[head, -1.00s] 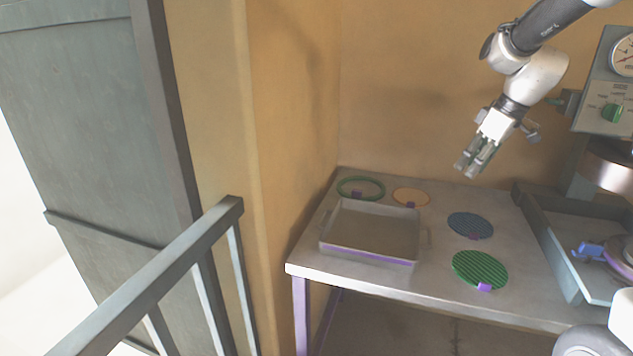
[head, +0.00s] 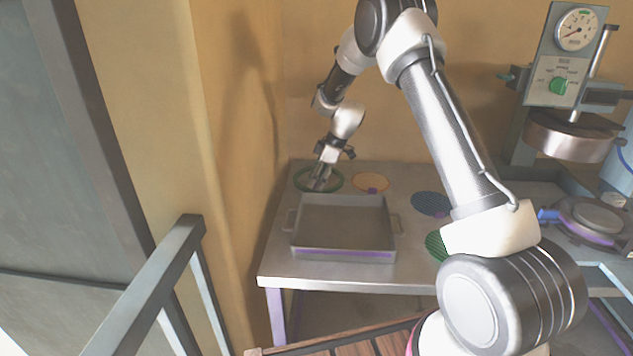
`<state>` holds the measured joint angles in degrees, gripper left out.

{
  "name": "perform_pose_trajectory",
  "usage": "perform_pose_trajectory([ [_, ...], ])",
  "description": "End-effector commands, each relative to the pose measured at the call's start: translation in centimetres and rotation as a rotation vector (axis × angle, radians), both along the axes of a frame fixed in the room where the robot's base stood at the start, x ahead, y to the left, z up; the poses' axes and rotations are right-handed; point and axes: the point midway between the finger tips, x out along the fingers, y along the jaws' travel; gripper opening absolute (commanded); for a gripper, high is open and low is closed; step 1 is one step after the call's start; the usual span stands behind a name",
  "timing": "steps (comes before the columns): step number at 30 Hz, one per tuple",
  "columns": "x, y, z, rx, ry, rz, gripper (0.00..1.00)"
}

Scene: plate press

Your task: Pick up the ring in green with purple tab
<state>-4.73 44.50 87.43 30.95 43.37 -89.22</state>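The green ring (head: 298,186) lies at the back left corner of the metal table, behind the grey tray. Its purple tab is hidden behind my gripper in this view. My gripper (head: 317,186) points down at the ring, with its fingertips over or within the ring's outline. The fingers are small and partly overlap the ring, so I cannot tell whether they are open, shut or touching it.
The grey square tray (head: 345,254) stands in front of the ring. An orange disc (head: 370,182), a blue disc (head: 430,203) and a green striped disc (head: 434,246) lie to the right. A press with a gauge (head: 577,30) stands at the right. A metal railing (head: 150,282) is at the left.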

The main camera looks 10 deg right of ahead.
Motion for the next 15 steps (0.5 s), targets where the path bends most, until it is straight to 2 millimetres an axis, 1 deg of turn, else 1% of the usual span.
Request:
perform_pose_trajectory([
  [1, 0.1, 0.3, -0.9, 0.000, 0.002, 0.000, 0.38],
  [4, 0.3, 0.8, -2.0, 0.000, 0.001, -0.001, 0.38],
  [6, 0.3, 0.9, -2.3, 0.000, 0.000, -0.001, 0.38],
  [11, 0.3, 0.9, -2.3, 0.000, -0.001, -0.001, 0.38],
  [15, 0.3, 0.9, -2.3, 0.000, -0.001, -0.001, 0.13],
])
